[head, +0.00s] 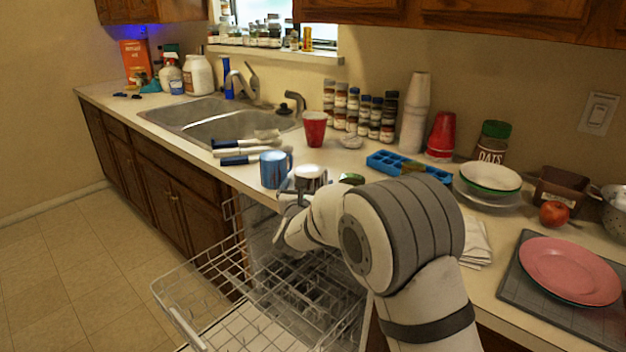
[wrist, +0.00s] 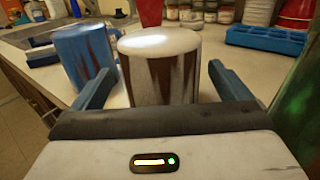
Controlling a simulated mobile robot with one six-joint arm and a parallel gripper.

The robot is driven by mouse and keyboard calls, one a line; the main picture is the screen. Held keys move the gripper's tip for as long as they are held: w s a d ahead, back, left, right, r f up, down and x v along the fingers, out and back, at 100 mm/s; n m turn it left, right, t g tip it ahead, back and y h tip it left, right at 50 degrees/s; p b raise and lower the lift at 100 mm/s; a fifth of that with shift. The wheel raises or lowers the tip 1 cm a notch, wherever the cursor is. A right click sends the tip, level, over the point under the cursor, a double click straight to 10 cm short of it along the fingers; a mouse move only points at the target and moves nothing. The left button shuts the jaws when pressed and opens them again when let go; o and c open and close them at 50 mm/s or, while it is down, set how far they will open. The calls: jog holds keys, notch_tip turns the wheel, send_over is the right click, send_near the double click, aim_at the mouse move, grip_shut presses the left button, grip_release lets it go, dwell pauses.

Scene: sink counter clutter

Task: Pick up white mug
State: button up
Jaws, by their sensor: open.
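The white mug (wrist: 158,75) stands on the counter right in front of my gripper in the wrist view. Its pale top is bright and closed-looking, and its side shows brown and whitish streaks. In the head view the white mug (head: 311,173) shows just beyond my gripper (head: 294,196), partly hidden by it. My gripper (wrist: 160,84) is open, with one dark blue finger on each side of the mug's lower part. Whether the fingers touch it cannot be told. No handle shows.
A blue mug (head: 274,170) stands close on the left of the white mug. A red cup (head: 315,129) is behind, and a blue tray (head: 408,166) is to the right. A green object (wrist: 300,105) is near the right finger. The open dishwasher rack (head: 240,285) lies below.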

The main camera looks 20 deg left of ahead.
jog(key=shift+x, duration=1.1)
jog(key=shift+d, duration=0.1)
jog(key=c, duration=1.3)
